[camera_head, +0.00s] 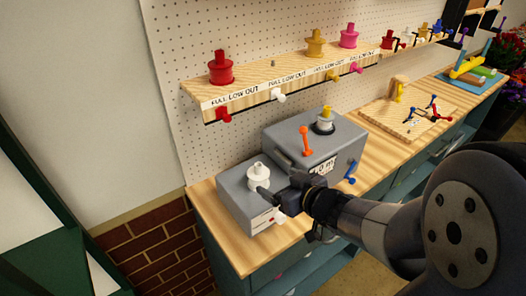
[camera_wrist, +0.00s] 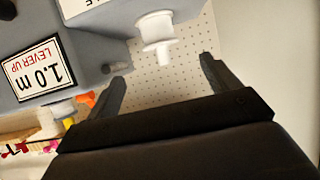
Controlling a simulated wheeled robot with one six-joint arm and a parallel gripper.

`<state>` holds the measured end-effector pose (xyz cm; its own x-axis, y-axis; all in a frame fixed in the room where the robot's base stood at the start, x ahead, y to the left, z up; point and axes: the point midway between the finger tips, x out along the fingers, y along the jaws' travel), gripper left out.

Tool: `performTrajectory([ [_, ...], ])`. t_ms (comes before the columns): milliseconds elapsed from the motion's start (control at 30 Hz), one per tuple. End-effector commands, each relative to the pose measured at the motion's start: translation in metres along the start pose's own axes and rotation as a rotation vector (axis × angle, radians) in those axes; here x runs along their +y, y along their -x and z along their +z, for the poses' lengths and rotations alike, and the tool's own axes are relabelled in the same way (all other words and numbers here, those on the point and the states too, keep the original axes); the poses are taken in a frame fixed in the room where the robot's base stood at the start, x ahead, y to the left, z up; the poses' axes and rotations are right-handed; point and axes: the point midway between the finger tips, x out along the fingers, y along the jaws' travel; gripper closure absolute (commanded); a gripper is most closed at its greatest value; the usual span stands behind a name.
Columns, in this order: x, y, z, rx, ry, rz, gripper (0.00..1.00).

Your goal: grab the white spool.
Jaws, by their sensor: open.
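The white spool (camera_head: 258,176) stands upright on top of the lower grey box (camera_head: 238,202) at the left end of the wooden counter. In the wrist view the white spool (camera_wrist: 156,32) shows ahead of the fingers, between their lines and nearer the left finger. My gripper (camera_head: 268,192) is beside the spool in the head view, at its lower right. In the wrist view my gripper (camera_wrist: 162,72) has its two dark fingers wide apart with nothing between them. I cannot tell the exact gap to the spool.
A taller grey box (camera_head: 345,142) with an orange lever (camera_head: 305,141) and a "1.0 m" label (camera_wrist: 40,70) stands close by. A shelf (camera_head: 280,80) with red, yellow and pink spools runs along the pegboard (camera_head: 200,40). A wooden board (camera_head: 405,118) lies farther right.

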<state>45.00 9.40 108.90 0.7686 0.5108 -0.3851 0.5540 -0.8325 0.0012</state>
Motion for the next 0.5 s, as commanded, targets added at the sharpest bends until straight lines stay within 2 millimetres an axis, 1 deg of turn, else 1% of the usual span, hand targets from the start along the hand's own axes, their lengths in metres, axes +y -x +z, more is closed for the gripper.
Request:
performTrajectory([
  [67, -0.002, -0.006, -0.001, 0.001, 0.001, -0.012, 0.16],
  [300, -0.002, -0.042, 0.001, 0.0, 0.001, -0.013, 0.16],
  [400, -0.002, -0.052, 0.001, 0.001, 0.001, -0.011, 0.16],
  [500, -0.002, -0.057, 0.0, 0.001, 0.0, -0.009, 0.16],
])
